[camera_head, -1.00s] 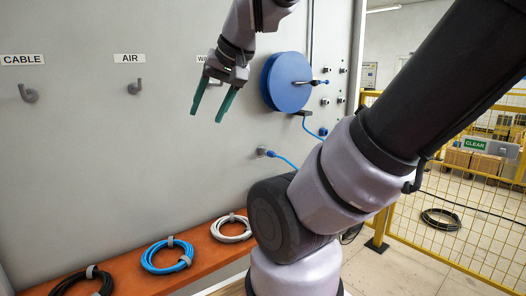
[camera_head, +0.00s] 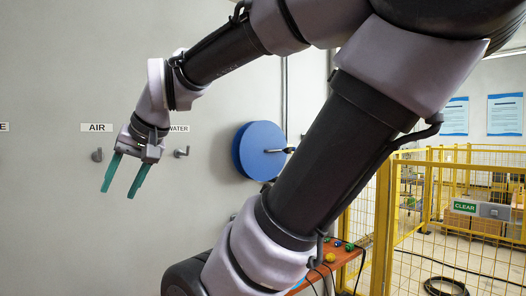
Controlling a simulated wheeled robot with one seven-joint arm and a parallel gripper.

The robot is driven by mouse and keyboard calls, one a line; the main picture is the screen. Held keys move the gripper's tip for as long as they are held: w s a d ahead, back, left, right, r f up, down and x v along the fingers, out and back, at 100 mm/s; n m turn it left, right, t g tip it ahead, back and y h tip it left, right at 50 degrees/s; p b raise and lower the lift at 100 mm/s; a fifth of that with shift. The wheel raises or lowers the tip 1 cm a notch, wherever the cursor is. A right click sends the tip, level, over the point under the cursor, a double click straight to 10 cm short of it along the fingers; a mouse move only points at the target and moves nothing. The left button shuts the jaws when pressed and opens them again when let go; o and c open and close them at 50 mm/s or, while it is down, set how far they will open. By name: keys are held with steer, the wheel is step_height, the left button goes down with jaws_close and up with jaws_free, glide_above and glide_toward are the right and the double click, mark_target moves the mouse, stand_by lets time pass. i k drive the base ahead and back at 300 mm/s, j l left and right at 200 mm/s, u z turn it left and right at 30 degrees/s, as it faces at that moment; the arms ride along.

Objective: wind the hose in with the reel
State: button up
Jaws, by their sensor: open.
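The blue hose reel (camera_head: 260,150) is a round disc mounted on the grey wall, just right of the picture's middle. A short dark part (camera_head: 284,150) sticks out from its centre to the right. My gripper (camera_head: 121,192) is open and empty, with its two green fingers pointing down. It shows left of the reel, in front of the wall near the AIR sign, and apart from the reel. The lower right of the reel and the hose are hidden behind my arm.
Wall hooks sit under the AIR sign (camera_head: 96,127) and the WATER sign (camera_head: 180,128). An orange bench (camera_head: 340,262) with small coloured items shows behind my arm. A yellow mesh fence (camera_head: 440,235) with a CLEAR sign stands at the right, with a dark coiled cable on the floor.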

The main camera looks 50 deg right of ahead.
mark_target(260, 150)
steer(key=l+u, duration=0.1)
steer(key=l, duration=0.35)
steer(key=k+l+u, duration=0.15)
steer(key=l, duration=0.25)
steer(key=k+l+u, duration=0.1)
steer(key=l, duration=0.35)
steer(key=k+l+u, duration=0.15)
steer(key=l, duration=0.25)
steer(key=k+l, duration=0.1)
steer(key=l, duration=0.3)
steer(key=k+l, duration=0.15)
steer(key=l, duration=0.25)
steer(key=k+l, duration=0.1)
steer(key=l, duration=0.3)
steer(key=k+l+u, duration=0.1)
steer(key=l, duration=0.3)
steer(key=k+l, duration=0.15)
steer(key=l, duration=0.25)
steer(key=k+l, duration=0.1)
steer(key=l, duration=0.3)
steer(key=k+l, duration=0.15)
steer(key=l, duration=0.25)
steer(key=k+l, duration=0.1)
steer(key=l, duration=0.3)
steer(key=u, duration=0.2)
steer(key=k, duration=0.05)
